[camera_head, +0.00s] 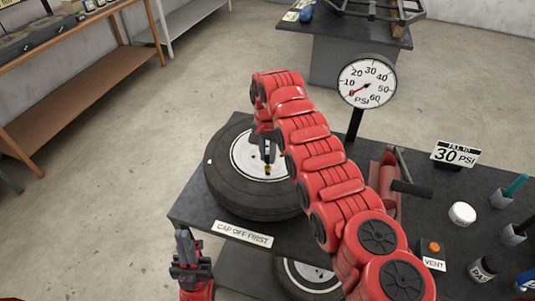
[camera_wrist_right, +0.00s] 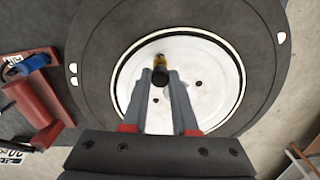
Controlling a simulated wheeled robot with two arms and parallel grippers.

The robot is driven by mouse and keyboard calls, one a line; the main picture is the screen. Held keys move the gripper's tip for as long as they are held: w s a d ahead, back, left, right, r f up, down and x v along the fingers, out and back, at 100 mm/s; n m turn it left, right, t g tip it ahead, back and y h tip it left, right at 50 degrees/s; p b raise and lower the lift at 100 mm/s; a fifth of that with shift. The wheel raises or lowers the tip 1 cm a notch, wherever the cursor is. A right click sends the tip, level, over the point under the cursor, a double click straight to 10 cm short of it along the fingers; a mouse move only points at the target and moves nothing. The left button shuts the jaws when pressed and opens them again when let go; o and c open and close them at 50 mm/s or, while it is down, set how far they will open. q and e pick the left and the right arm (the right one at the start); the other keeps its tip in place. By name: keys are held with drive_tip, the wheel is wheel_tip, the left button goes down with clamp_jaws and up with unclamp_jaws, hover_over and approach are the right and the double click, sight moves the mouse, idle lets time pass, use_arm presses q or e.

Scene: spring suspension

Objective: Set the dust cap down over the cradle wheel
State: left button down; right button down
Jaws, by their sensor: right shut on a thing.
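The cradle wheel (camera_head: 228,190), a black tyre with a white hub, lies flat on the dark bench; it fills much of the right wrist view (camera_wrist_right: 100,95). My right gripper (camera_head: 265,158) reaches over the hub with its fingers pointing down. In the right wrist view its fingers (camera_wrist_right: 160,85) are closed around a small black and brass piece (camera_wrist_right: 160,72), apparently the dust cap. I cannot tell whether this piece touches the valve or hub. My left gripper (camera_head: 187,245) is raised in front of the bench's left corner, away from the wheel; its finger gap is unclear.
A pressure gauge (camera_head: 367,82) stands behind the wheel. A "CAP OFF FIRST" sign (camera_head: 243,234) is at the bench's front edge. A red tool (camera_head: 390,185), a white round item (camera_head: 462,213) and several holders are to the right. Another wheel (camera_head: 290,275) sits below.

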drive_tip(key=shift+f+b, duration=0.55)
drive_tip(key=shift+f, duration=0.6)
drive_tip(key=c, duration=0.6)
unclamp_jaws()
drive_tip(key=shift+r, duration=0.1)
drive_tip(key=shift+r, duration=3.45)
